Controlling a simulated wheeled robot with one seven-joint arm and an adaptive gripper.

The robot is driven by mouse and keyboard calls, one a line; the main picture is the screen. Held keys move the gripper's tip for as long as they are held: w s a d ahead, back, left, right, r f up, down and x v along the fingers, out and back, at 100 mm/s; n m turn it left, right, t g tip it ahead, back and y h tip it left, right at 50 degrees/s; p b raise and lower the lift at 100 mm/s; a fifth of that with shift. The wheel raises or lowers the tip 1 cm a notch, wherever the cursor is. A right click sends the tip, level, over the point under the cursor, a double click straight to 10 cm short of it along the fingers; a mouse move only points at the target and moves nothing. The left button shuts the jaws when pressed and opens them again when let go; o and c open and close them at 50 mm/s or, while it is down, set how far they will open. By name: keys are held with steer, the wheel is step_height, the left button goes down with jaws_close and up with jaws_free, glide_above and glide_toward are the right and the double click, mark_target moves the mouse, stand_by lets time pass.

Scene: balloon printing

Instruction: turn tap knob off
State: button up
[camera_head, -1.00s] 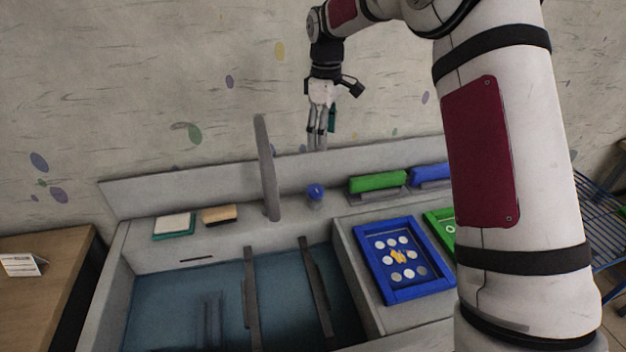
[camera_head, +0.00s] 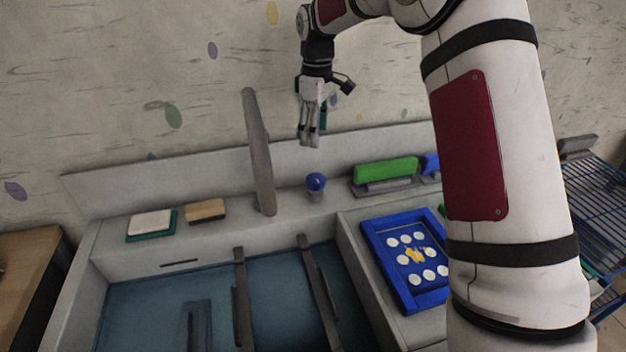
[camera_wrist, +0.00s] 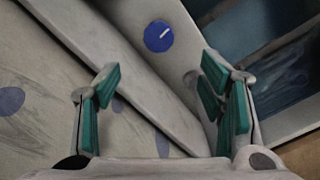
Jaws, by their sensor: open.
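The tap knob (camera_head: 316,183) is a round blue knob on a short grey base, on the sink's back ledge just right of the tall grey tap (camera_head: 259,150). In the wrist view the knob (camera_wrist: 158,36) is a blue disc with a white mark, seen from above, beyond and between the fingers. My gripper (camera_head: 309,142) hangs pointing down above the knob, clearly apart from it. In the wrist view my gripper (camera_wrist: 162,98) is open and empty, its teal finger pads spread.
A blue frame (camera_head: 371,247) with white discs stands right of the basin. A green-topped squeegee (camera_head: 386,169) lies on the back ledge. A white-and-green sponge (camera_head: 152,224) and a tan block (camera_head: 206,211) lie left of the tap. The backsplash (camera_head: 110,190) stands close behind.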

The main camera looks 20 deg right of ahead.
mark_target(316, 178)
step_height(316, 178, down, 14)
steer(key=shift+w+f+b, duration=0.15)
steer(key=shift+b, duration=0.85)
steer(key=shift+c, duration=0.6)
